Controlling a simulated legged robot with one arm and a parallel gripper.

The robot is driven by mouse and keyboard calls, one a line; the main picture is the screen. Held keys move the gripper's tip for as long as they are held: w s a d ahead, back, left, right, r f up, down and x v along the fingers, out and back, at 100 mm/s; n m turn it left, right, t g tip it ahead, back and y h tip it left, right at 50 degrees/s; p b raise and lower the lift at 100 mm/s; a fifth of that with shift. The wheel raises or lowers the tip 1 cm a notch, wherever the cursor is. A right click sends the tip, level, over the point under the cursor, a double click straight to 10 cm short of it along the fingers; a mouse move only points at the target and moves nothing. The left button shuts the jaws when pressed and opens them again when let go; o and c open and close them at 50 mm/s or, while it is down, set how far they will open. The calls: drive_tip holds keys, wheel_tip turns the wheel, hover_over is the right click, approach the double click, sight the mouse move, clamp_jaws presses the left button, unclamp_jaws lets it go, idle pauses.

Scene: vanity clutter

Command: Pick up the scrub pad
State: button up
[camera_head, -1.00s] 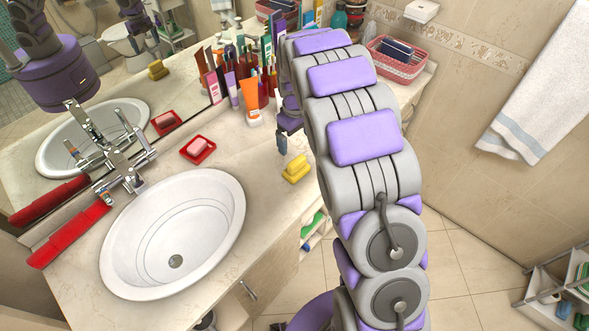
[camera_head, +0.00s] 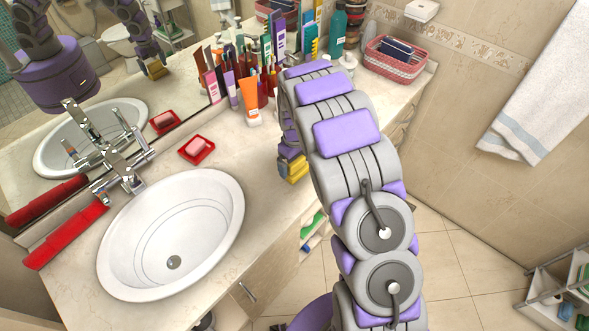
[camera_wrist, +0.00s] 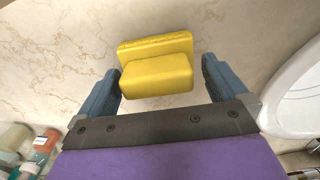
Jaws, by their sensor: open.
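The scrub pad is a yellow, stepped block (camera_wrist: 157,76) on the marble counter. In the wrist view it lies just beyond and partly between the two blue-grey fingers of my gripper (camera_wrist: 162,88). My gripper is mostly hidden behind the arm there.
The white sink (camera_head: 172,235) lies left, with a red soap dish (camera_head: 196,150) behind it. Tubes and bottles (camera_head: 252,95) crowd the counter's back. A pink basket (camera_head: 394,62) stands at the far right. The counter's front edge is close to the pad.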

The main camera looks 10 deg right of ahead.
drive_tip(key=shift+d+r, duration=0.1)
drive_tip(key=shift+d, duration=0.15)
drive_tip(key=shift+c, duration=1.4)
drive_tip(key=shift+a, duration=0.2)
drive_tip(key=c, duration=0.7)
drive_tip(key=shift+d, duration=0.1)
drive_tip(key=shift+r, duration=0.5)
wheel_tip(320, 180, up, 3)
drive_tip(key=shift+w+f, duration=0.1)
drive_tip(key=s+a+r+p, duration=0.1)
drive_tip(key=s+a, duration=0.9)
drive_tip(key=s, duration=0.2)
drive_tip(key=shift+a, duration=0.35)
drive_tip(key=shift+s+r, duration=0.1)
